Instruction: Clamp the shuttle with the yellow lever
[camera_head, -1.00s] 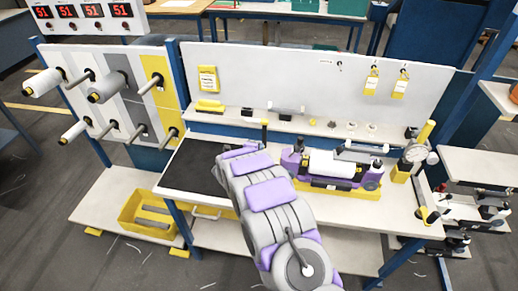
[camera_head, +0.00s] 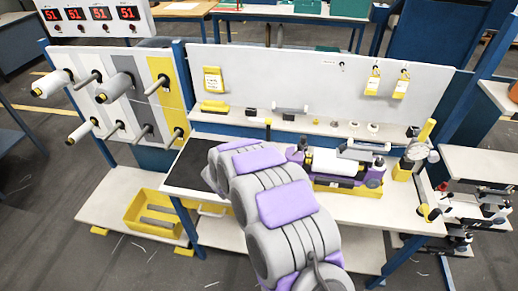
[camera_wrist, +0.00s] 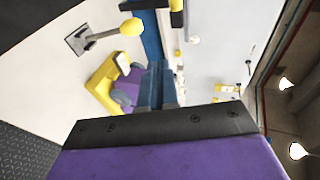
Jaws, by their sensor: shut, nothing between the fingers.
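The shuttle (camera_head: 372,177) is purple with a white roll and lies in a yellow cradle (camera_head: 345,188) on the white bench. In the wrist view part of the purple shuttle (camera_wrist: 130,83) and the yellow cradle (camera_wrist: 100,85) show just beyond my fingers. The yellow lever (camera_head: 424,212) is at the bench's front right corner. In the wrist view its yellow knob (camera_wrist: 130,28) sits on a grey rod above a dark base plate, apart from my fingers. My gripper (camera_wrist: 155,84) is shut and empty. My arm hides it in the head view.
A dial gauge on a yellow stand (camera_head: 403,170) is right of the shuttle. A dark mat (camera_head: 190,165) covers the bench's left end. A narrow shelf (camera_head: 290,120) with small parts runs behind. Bare bench (camera_head: 375,208) lies in front of the cradle.

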